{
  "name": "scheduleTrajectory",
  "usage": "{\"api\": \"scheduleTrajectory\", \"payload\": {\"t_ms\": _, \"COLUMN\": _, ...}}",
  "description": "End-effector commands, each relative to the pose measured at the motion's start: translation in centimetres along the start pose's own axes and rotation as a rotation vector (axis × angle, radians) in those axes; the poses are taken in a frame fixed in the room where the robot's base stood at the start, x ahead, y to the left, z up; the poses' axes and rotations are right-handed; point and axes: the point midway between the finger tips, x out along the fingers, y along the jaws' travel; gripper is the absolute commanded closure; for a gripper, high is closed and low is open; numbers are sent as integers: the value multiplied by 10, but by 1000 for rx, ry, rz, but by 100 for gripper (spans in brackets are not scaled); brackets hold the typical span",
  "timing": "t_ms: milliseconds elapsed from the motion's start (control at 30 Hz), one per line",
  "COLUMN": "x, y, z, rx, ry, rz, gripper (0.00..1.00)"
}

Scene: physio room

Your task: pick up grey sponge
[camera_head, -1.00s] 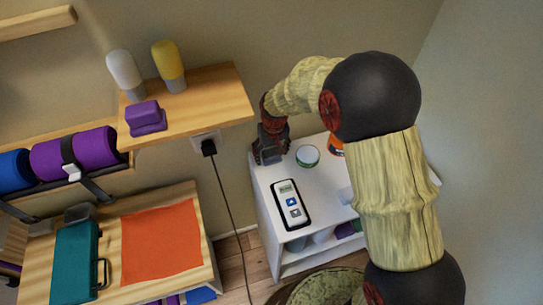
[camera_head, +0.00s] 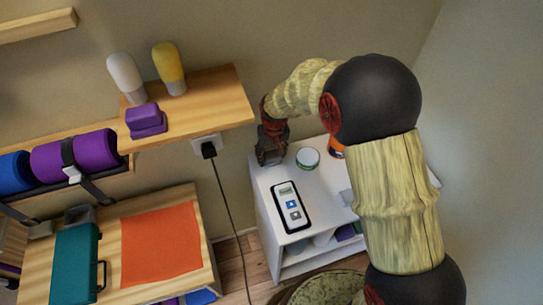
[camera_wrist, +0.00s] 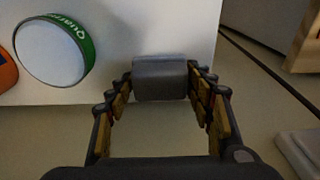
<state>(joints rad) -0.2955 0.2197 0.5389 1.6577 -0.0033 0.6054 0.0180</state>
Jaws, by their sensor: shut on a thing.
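The grey sponge (camera_wrist: 160,78) is a small dark grey block, seen in the wrist view between the two fingers of my gripper (camera_wrist: 160,88). The fingers touch its left and right sides and are shut on it. It is at the edge of the white cabinet top (camera_wrist: 120,15). Whether it still rests on the top I cannot tell. In the head view my gripper (camera_head: 270,152) is at the cabinet's back left corner, and the sponge is not clearly distinguishable there.
A green-rimmed round tin (camera_head: 307,158), an orange item (camera_head: 337,148) and a white handheld device (camera_head: 291,206) are on the cabinet top. A wooden shelf (camera_head: 205,110) is to the left. A black cord (camera_head: 228,200) hangs from the wall socket (camera_head: 208,148).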

Motion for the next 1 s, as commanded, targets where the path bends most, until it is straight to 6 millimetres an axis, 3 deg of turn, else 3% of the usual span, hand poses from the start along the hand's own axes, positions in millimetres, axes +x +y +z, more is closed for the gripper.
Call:
{"api": "scheduleTrajectory", "payload": {"t_ms": 267, "x": -34, "y": 0, "z": -5, "rx": 0, "ry": 4, "rz": 0, "gripper": 73}}
{"api": "scheduleTrajectory", "payload": {"t_ms": 533, "x": -100, "y": 14, "z": 37, "rx": 1, "ry": 6, "rz": 0, "gripper": 73}}
{"api": "scheduleTrajectory", "payload": {"t_ms": 800, "x": -128, "y": 30, "z": 89, "rx": 2, "ry": 2, "rz": 0, "gripper": 73}}
{"api": "scheduleTrajectory", "payload": {"t_ms": 1000, "x": -140, "y": 36, "z": 110, "rx": 1, "ry": 2, "rz": 0, "gripper": 73}}
